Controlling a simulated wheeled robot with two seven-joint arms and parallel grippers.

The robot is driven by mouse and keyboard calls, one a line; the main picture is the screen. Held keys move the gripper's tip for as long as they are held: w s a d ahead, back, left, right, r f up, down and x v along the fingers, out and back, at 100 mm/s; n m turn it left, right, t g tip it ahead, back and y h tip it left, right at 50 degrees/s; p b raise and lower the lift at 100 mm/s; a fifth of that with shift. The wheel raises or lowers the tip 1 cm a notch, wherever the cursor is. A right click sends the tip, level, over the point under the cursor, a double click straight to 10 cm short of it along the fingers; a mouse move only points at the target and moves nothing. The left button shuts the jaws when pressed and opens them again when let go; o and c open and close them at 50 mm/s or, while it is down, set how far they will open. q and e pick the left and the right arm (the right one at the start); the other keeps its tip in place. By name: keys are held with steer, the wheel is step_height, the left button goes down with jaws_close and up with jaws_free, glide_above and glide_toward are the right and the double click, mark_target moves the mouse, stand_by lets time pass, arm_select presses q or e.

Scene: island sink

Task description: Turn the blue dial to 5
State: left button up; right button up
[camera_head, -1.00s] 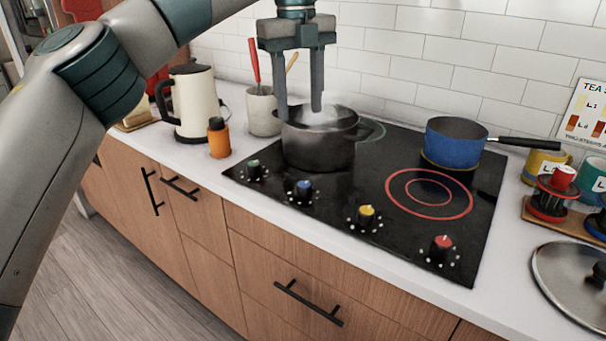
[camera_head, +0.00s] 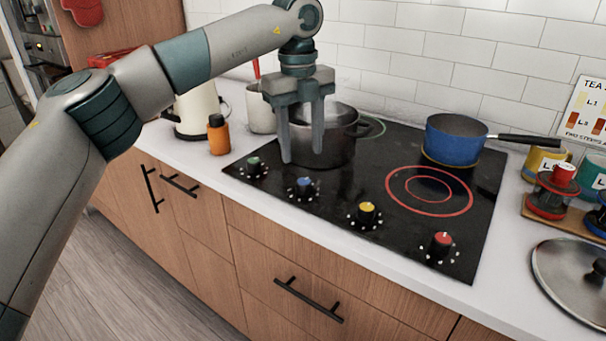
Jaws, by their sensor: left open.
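The blue dial (camera_head: 304,186) sits on the front edge of the black cooktop (camera_head: 340,205), between the green dial (camera_head: 254,165) and the yellow dial (camera_head: 367,214). White marks ring it, but their numbers are too small to read. My left gripper (camera_head: 301,157) points down with its two fingers apart and nothing between them. It is above and slightly behind the blue dial, in front of the dark pot, and apart from the dial. My right gripper is not in view.
The dark steaming pot (camera_head: 335,148) stands close behind my left gripper. A blue pan (camera_head: 453,140) stands at the back right, and a red dial (camera_head: 441,241) is at the front right. An orange bottle (camera_head: 218,136) and a white kettle (camera_head: 198,109) stand left of the cooktop.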

mark_target(303, 181)
arm_select(q)
step_height(303, 181, down, 7)
steer(key=shift+d+r, duration=0.1)
steer(key=shift+r, duration=0.1)
steer(key=shift+f, duration=0.55)
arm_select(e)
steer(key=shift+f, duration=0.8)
arm_select(q)
steer(key=c, duration=1.1)
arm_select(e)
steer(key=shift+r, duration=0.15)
